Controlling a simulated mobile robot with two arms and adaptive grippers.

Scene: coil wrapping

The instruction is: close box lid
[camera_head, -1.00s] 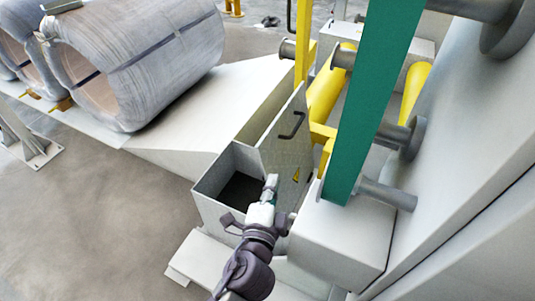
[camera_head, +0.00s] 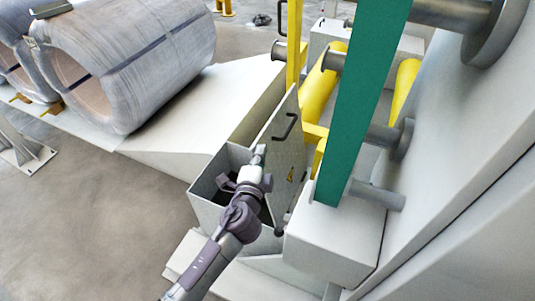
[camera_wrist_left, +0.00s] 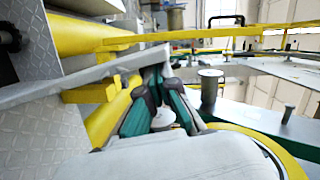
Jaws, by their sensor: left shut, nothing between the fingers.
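The grey box (camera_head: 215,207) stands in the middle of the head view, open at the top with a dark inside. Its grey lid (camera_head: 287,165) stands steeply up along the box's right side, with a dark handle (camera_head: 285,128) and a small yellow warning mark. My left gripper (camera_head: 259,150) is shut and empty, over the box opening on the left side of the lid. Whether it touches the lid cannot be told. In the left wrist view, the closed fingers (camera_wrist_left: 160,75) are near the edge of a grey plate. My arm hides part of the box. My right gripper is not seen.
A green post (camera_head: 362,105) and yellow rollers (camera_head: 324,85) stand close behind and right of the lid. A pale block (camera_head: 333,235) is right of the box. A large wrapped coil (camera_head: 135,55) is at the back left.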

